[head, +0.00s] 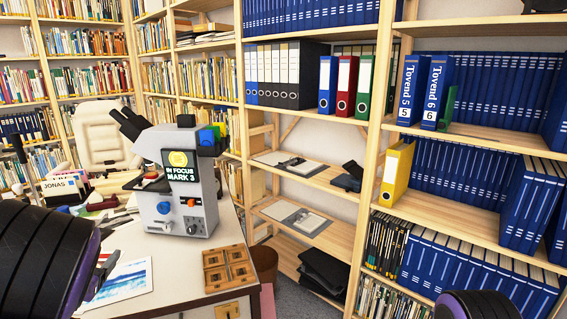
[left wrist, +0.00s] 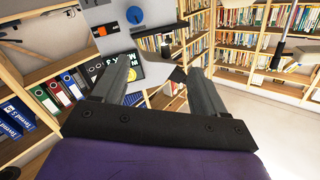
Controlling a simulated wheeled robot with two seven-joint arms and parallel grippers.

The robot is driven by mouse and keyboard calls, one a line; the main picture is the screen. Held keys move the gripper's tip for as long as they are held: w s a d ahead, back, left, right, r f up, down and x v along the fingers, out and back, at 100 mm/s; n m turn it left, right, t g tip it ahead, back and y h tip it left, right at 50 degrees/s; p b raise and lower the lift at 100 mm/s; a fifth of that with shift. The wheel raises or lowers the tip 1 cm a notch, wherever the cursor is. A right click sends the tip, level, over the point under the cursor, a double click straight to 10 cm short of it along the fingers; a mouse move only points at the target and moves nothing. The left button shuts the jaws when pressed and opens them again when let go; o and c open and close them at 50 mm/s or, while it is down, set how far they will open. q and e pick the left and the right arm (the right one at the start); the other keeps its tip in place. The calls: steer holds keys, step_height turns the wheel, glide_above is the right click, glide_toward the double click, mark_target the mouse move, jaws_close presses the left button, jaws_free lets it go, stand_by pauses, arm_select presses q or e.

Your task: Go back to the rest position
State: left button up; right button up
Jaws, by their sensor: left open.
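My left gripper (left wrist: 154,66) is open in the left wrist view. Its two dark fingers stand apart with nothing held between them. Beyond them the microscope (left wrist: 152,27) shows upside down, and its dark sign is partly hidden by a finger. In the head view my left arm fills the lower left corner, dark with a purple edge, beside the table. A dark and purple part of my right arm shows at the bottom right; the right gripper's fingers are out of view.
The white microscope (head: 187,185) stands on the table (head: 190,284). A brown wooden tray (head: 229,269) and a blue print (head: 121,281) lie near its front edge. A pale chair (head: 104,139) is behind. Shelves of books and binders line the back and right. Floor shows right of the table.

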arm_select(q)
steer(key=s+f+n+g, duration=0.1)
steer(key=f, duration=0.4)
steer(key=s+d+f+n+g+y+b, duration=0.1)
steer(key=s+f+n, duration=0.1)
steer(key=f, duration=0.4)
steer(key=s+d+f+n+g+y+b, duration=0.1)
steer(key=s+f, duration=0.1)
steer(key=f, duration=0.3)
steer(key=shift+s+f+n+g, duration=0.2)
steer(key=shift+f+n+g, duration=0.05)
steer(key=shift+n+g, duration=0.05)
steer(key=s+d+f+n+g+h+b, duration=0.15)
steer(key=s+d+f+g+b, duration=0.35)
steer(key=s+f, duration=1)
steer(key=s+d+f+n+g+b, duration=0.3)
steer(key=s+d+f+g, duration=0.4)
steer(key=s+f, duration=0.85)
step_height(320, 180, up, 12)
steer(key=t+p, duration=0.1)
steer(key=p, duration=1.2)
steer(key=shift+w+d+t, duration=0.25)
steer(key=shift+w+t, duration=0.05)
steer(key=shift+w, duration=0.15)
steer(key=shift+r+y, duration=0.1)
steer(key=shift+y, duration=0.15)
